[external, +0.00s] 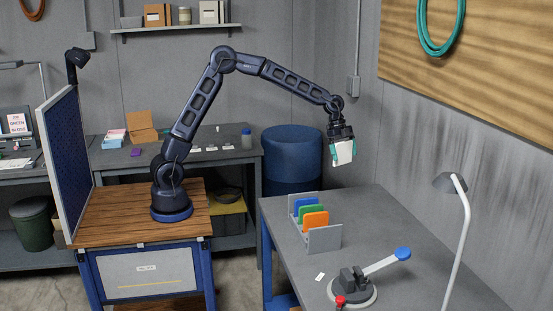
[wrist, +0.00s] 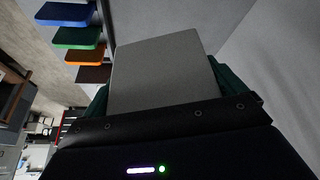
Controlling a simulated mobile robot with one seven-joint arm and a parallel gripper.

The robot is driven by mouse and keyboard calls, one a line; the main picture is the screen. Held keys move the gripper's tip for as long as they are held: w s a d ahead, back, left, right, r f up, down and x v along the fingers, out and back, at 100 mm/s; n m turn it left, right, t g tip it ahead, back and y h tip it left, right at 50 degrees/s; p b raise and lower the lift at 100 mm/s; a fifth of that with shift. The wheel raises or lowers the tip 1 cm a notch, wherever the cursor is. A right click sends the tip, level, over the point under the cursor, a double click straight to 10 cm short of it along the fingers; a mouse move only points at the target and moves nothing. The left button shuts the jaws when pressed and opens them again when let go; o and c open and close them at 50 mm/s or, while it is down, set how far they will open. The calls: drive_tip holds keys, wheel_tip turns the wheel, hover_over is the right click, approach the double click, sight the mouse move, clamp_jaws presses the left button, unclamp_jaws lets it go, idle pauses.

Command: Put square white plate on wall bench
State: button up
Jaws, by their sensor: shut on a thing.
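My gripper (external: 342,152) is shut on the square white plate (external: 344,153) and holds it in the air above the far end of the grey bench (external: 385,220) along the right wall. The plate hangs below the green fingers in the external view. In the wrist view the plate (wrist: 160,65) fills the middle, pale grey, between the dark green fingers. It is clear of the bench and of the rack.
A grey rack (external: 325,238) on the bench holds blue, green and orange plates (external: 315,221). A round clamp-like fixture with a blue-ended lever (external: 352,285) and a white lamp (external: 460,215) stand nearer. A blue drum (external: 292,160) stands behind the bench. Bench top right of the rack is bare.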

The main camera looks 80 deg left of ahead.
drive_tip(key=w+a+r+n+t+y, duration=0.1)
drive_tip(key=a+n, duration=0.3)
drive_tip(key=a, duration=2.3)
drive_tip(key=w+a+r+n+t+y, duration=0.1)
drive_tip(key=w+a+n, duration=0.15)
drive_tip(key=a, duration=2.55)
drive_tip(key=s+a+n, duration=0.1)
drive_tip(key=s+a, duration=0.3)
drive_tip(key=a, duration=0.4)
drive_tip(key=s+a+n+y, duration=0.1)
drive_tip(key=s+a, duration=0.3)
drive_tip(key=a, duration=0.3)
drive_tip(key=s+a+n, duration=0.2)
drive_tip(key=s+a, duration=0.2)
drive_tip(key=a, duration=0.4)
drive_tip(key=s+a+n+y, duration=0.2)
drive_tip(key=s+a+n, duration=0.1)
drive_tip(key=s+a, duration=1.7)
drive_tip(key=shift+t, duration=0.5)
wheel_tip(320, 180, down, 19)
drive_tip(key=shift+s+a+f, duration=0.1)
drive_tip(key=shift+s+f, duration=0.05)
drive_tip(key=o, duration=0.6)
drive_tip(key=shift+f, duration=0.15)
drive_tip(key=shift+o, duration=0.5)
